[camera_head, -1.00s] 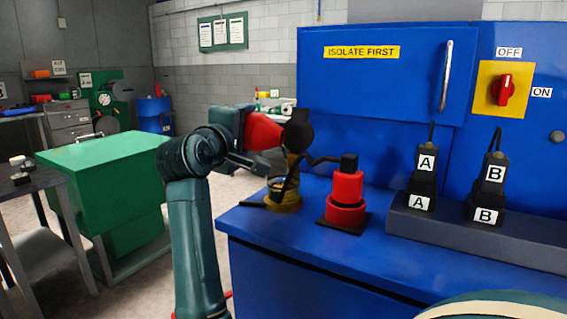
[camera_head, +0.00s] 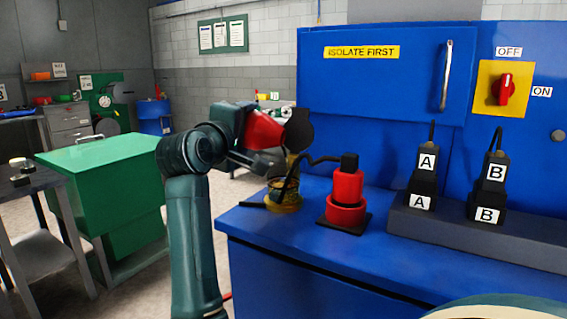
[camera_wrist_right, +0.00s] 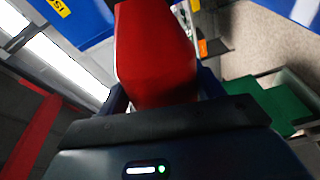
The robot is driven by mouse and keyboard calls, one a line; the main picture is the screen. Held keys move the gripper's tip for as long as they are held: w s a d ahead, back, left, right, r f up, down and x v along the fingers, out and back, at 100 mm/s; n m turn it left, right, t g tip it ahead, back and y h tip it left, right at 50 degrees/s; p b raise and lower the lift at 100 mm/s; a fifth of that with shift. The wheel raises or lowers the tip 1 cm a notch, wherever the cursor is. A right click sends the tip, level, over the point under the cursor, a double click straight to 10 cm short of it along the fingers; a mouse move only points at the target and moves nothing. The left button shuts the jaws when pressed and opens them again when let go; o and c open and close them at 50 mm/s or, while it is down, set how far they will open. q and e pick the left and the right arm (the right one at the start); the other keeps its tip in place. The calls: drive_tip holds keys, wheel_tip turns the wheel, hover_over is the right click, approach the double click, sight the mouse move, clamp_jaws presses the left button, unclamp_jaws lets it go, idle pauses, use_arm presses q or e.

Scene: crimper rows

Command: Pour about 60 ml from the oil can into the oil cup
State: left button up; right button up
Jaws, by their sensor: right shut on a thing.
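The red oil can (camera_head: 264,131) is held tilted in my right gripper (camera_head: 244,124), with its dark end (camera_head: 298,130) toward the right, above the oil cup. In the right wrist view the can's red body (camera_wrist_right: 155,55) sits between the shut fingers. The oil cup (camera_head: 284,194) is a clear cup with a brass-coloured base on the blue bench, with yellow in it. I cannot make out a stream or the exact level. My left gripper is not in view.
A red cylinder with a black top (camera_head: 346,195) stands on the bench just right of the cup. Black blocks marked A (camera_head: 423,178) and B (camera_head: 488,180) stand on a grey ledge further right. The blue bench (camera_head: 300,240) is clear in front.

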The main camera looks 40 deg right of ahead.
drive_tip(key=shift+r+n+p, duration=0.1)
drive_tip(key=shift+n+p, duration=0.2)
drive_tip(key=shift+p, duration=0.45)
drive_tip(key=shift+w+a+n+p, duration=0.15)
drive_tip(key=shift+n+p, duration=0.55)
drive_tip(key=shift+p, duration=0.55)
drive_tip(key=shift+w+f+n+p, duration=0.1)
drive_tip(key=shift+f+n+p, duration=0.25)
drive_tip(key=shift+f, duration=0.15)
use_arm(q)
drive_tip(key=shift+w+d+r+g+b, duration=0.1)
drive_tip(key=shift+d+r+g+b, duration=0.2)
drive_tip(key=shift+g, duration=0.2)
use_arm(e)
drive_tip(key=shift+f, duration=0.25)
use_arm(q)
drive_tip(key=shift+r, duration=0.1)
